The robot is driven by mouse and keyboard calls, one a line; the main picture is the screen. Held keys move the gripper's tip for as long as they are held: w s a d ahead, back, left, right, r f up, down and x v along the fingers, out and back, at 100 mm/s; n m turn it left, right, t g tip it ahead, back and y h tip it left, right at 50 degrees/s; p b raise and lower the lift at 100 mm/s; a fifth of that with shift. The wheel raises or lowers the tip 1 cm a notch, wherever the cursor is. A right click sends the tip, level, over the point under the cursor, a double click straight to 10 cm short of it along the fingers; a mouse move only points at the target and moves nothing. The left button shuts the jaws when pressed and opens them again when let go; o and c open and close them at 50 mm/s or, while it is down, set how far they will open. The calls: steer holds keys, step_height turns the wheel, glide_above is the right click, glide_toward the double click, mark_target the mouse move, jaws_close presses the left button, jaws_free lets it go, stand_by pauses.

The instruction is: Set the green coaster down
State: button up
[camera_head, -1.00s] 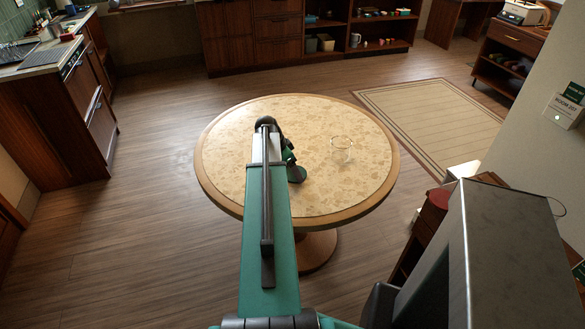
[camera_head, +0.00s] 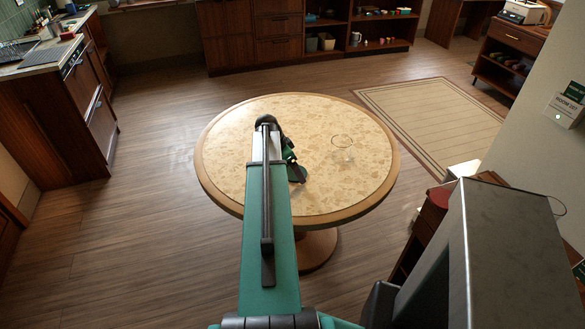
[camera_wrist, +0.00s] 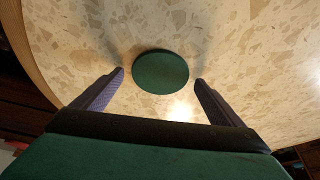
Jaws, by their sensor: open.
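The green coaster (camera_wrist: 160,72) is a flat dark green disc. In the wrist view it lies on the pale speckled top of the round table (camera_wrist: 226,40), just beyond and between my fingertips. My gripper (camera_wrist: 160,80) is open, with a gap between each finger and the coaster's edge. In the head view my arm reaches over the round table (camera_head: 230,150), and my gripper (camera_head: 296,174) is low over its top, partly hidden by the arm. The coaster cannot be made out clearly in the head view.
A clear glass (camera_head: 342,147) stands on the table, right of my gripper. The left and far parts of the tabletop are bare. A beige rug (camera_head: 435,115) lies on the floor behind right. Dark wooden cabinets (camera_head: 255,35) line the back.

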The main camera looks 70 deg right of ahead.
steer(key=b+v, duration=0.2)
steer(key=v, duration=1)
stand_by(0.9)
